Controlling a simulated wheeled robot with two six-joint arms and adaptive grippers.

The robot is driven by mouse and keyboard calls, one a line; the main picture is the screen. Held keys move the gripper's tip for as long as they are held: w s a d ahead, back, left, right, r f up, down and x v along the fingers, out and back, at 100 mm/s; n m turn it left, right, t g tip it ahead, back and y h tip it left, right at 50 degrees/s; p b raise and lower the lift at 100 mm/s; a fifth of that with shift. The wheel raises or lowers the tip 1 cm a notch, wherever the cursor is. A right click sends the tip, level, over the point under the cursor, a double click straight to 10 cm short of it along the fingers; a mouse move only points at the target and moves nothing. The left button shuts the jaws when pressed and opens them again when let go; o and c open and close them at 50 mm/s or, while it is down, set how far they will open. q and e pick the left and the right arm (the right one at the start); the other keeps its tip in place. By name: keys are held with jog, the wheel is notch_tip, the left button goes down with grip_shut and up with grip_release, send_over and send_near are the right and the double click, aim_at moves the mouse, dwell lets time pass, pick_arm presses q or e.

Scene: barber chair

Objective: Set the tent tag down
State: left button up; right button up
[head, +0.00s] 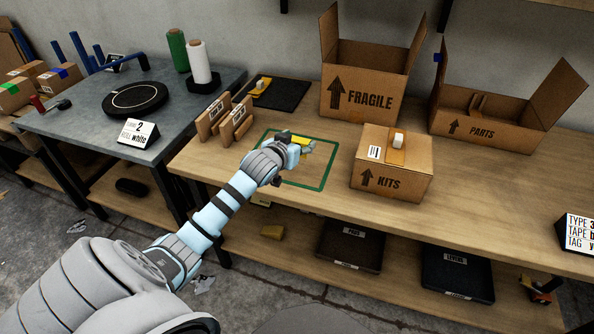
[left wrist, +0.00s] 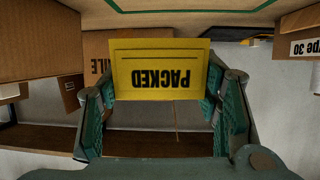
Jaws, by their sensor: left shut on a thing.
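The tent tag is a yellow folded card reading PACKED; it fills the middle of the left wrist view (left wrist: 160,72), where its lettering is upside down. In the head view a yellow strip of it (head: 303,139) shows just past my left gripper (head: 304,148). My left gripper is shut on the tag, with one green finger at each side of it. The tag is over or at the green-outlined rectangle (head: 318,187) on the wooden bench; I cannot tell whether it touches the top. My right gripper is not in view.
The closed KITS box (head: 389,185) stands right of the outline, and the open FRAGILE box (head: 365,95) behind it. Wooden holders (head: 225,118) and a black mat (head: 278,95) are to the left and back. Inside the outline, the front right is clear.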

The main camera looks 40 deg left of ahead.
aim_at(297, 172)
pick_arm(q)
notch_tip(297, 172, down, 8)
jog(key=shift+r+b, duration=0.25)
jog(key=shift+b, duration=0.4)
jog(key=shift+f, duration=0.2)
jog(key=o, duration=0.9)
jog(key=shift+f+b, duration=0.1)
jog(key=shift+b, duration=0.4)
jog(key=p+v, duration=0.6)
jog(key=v, duration=0.8)
jog(key=shift+s+a, duration=0.1)
jog(key=shift+s, duration=0.2)
